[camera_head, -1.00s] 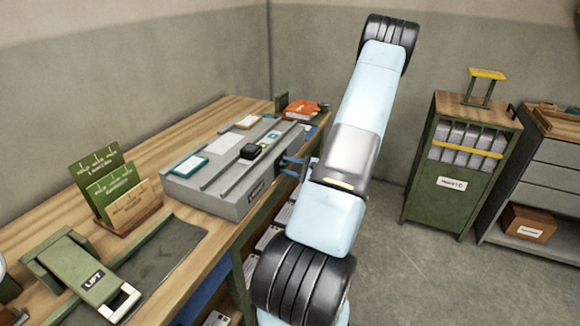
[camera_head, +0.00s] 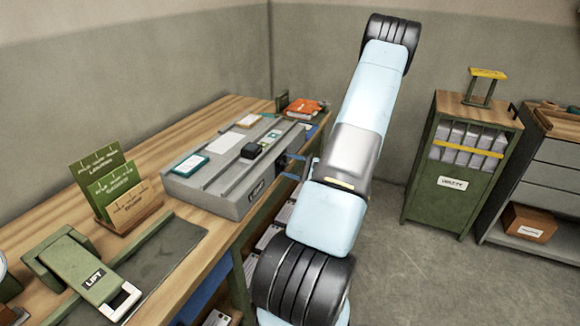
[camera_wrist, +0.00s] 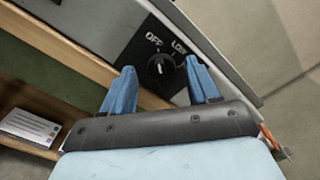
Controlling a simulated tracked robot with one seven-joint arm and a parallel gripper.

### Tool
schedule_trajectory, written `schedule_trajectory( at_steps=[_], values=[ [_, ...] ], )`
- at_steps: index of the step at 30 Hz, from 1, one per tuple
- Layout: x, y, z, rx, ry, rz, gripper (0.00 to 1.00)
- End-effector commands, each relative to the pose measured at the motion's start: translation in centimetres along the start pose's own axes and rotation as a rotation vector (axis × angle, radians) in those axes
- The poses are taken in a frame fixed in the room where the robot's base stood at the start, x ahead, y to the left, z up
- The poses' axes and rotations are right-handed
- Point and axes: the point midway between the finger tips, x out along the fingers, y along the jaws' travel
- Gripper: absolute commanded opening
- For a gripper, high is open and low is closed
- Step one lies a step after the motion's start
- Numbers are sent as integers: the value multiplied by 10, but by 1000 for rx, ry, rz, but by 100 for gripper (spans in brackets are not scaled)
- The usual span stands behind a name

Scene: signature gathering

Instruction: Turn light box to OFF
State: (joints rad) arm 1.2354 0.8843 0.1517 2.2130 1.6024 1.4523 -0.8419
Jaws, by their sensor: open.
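The light box (camera_head: 225,199) is a long grey box on the wooden bench, with a dark control panel on its front side. In the wrist view, its black rotary knob (camera_wrist: 160,68) sits on that panel, with the labels OFF and LOW above it. I cannot tell for sure which label the knob points to. My gripper (camera_wrist: 160,64) is open, with one blue finger on each side of the knob and a gap visible between fingers and knob. In the head view, my gripper (camera_head: 290,166) is at the front of the box, partly hidden by my arm.
A card holder (camera_head: 130,215) and a green device marked LIFT (camera_head: 92,279) stand on the bench to the left. Orange books (camera_head: 303,107) lie at the back. A green cabinet (camera_head: 425,190) stands to the right, with clear floor in front.

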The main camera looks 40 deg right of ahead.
Motion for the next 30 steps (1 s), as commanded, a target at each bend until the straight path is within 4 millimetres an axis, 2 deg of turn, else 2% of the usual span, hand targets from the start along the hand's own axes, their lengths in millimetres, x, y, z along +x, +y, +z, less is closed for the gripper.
schedule_trajectory(
  at_steps=[18, 24, 30],
  values=[
    [-109, 0, -2, 0, 4, -1, 60],
    [-126, 1, -1, 1, 2, 1, 60],
    [-130, 1, -1, 1, 2, 0, 60]
  ],
)
